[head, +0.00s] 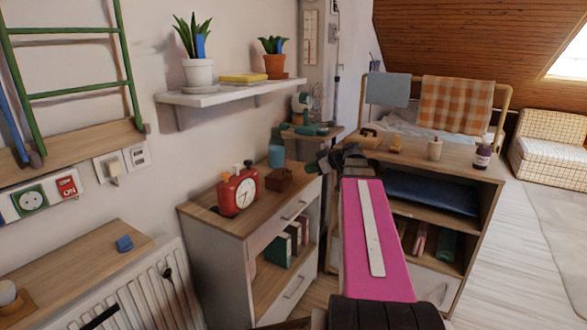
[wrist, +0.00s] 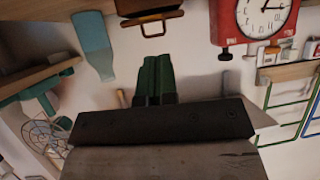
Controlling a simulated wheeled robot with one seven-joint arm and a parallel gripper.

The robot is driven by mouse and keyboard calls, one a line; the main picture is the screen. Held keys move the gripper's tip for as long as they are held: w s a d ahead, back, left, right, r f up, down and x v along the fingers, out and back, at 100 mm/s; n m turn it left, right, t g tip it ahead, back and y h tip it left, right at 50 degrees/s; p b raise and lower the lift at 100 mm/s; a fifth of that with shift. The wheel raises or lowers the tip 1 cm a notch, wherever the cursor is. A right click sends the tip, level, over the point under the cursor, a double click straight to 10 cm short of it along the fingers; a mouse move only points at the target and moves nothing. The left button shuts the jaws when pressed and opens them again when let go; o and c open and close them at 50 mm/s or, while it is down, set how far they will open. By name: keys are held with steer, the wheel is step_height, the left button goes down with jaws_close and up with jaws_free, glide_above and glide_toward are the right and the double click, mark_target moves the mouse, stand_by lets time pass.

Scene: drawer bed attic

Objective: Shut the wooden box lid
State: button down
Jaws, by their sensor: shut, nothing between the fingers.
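The small brown wooden box (head: 278,181) stands on top of the white-sided cabinet, just right of the red clock. In the wrist view, which is upside down, part of the box (wrist: 150,6) shows at the top edge, cut off by the frame. A thin brown piece juts from it there; I cannot tell clearly how far open the lid is. My gripper (head: 319,164) is at the end of my pink arm, to the right of the box and apart from it. Its dark green fingers (wrist: 157,78) are together and empty in the wrist view.
The red clock (head: 238,192) stands left of the box, and a teal bottle (head: 276,150) behind it. A white wall shelf (head: 228,94) with potted plants hangs above. A wooden desk unit (head: 465,164) is at the right. The cabinet's front top (head: 250,222) is clear.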

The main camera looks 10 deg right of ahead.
step_height(320, 180, up, 10)
steer(key=w+a+g+h, duration=0.2)
steer(key=a+g+h, duration=0.1)
steer(key=h, duration=0.2)
steer(key=m+h, duration=0.1)
glide_toward(286, 174)
steer(key=x, duration=0.5)
steer(key=shift+w+a, duration=0.5)
steer(key=shift+w, duration=0.05)
steer(key=shift+f, duration=0.1)
steer(key=shift+s+f, duration=0.1)
steer(key=shift+f, duration=0.6)
